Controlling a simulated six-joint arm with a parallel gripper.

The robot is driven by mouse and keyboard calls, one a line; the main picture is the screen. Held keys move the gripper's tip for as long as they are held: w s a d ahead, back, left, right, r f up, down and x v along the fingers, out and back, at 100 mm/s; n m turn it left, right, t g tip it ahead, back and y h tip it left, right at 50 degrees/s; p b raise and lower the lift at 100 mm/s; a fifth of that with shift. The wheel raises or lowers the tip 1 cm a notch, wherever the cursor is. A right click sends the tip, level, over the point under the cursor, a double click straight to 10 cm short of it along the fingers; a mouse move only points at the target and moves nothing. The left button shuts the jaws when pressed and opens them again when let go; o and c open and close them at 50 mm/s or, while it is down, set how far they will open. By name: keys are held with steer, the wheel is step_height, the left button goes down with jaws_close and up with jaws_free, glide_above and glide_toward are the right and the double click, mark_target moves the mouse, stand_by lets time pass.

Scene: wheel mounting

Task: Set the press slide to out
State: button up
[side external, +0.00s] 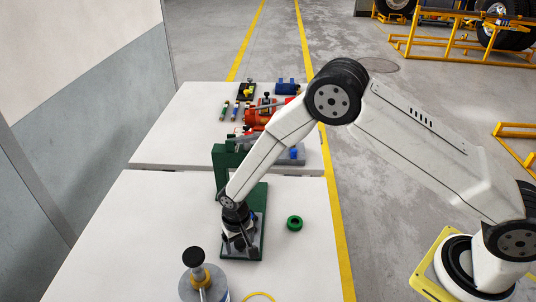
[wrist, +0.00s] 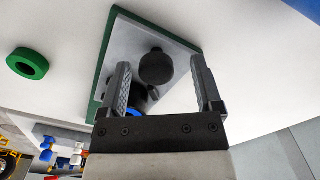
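The press has a green upright frame (side external: 220,160) and a green base plate (side external: 259,200). A grey plate, the likely slide, lies on that base and shows in the wrist view (wrist: 131,45). A round black knob (wrist: 156,67) stands on the grey plate. My gripper (wrist: 162,68) is open, and in the wrist view the knob appears between its fingertips; I cannot tell whether they touch it. A dark part with a blue ring (wrist: 140,97) is partly hidden behind the left finger. In the side view my gripper (side external: 239,240) is low over the base and hides much of the slide.
A green ring (side external: 294,223) lies on the white table (side external: 120,240) right of the press. A grey cylinder with a black knob (side external: 203,280) stands in front, beside a yellow loop (side external: 259,296). Red and blue tools (side external: 262,115) crowd the far table. The table left of the press is clear.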

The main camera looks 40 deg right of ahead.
steer(key=shift+w+r, duration=0.1)
steer(key=shift+r, duration=3.75)
steer(key=shift+d+r, duration=0.1)
steer(key=shift+r, duration=0.05)
steer(key=shift+d+r, duration=0.2)
steer(key=shift+d, duration=0.05)
steer(key=s+d+r+n+t, duration=0.1)
steer(key=s+d+r, duration=0.5)
steer(key=s+d, duration=0.2)
steer(key=s+d+r+t, duration=0.1)
steer(key=s+d+r, duration=0.4)
steer(key=s+d, duration=0.3)
steer(key=shift+s+d+r+n+t, duration=0.3)
steer(key=shift+d+r+n, duration=0.1)
steer(key=shift+d, duration=0.25)
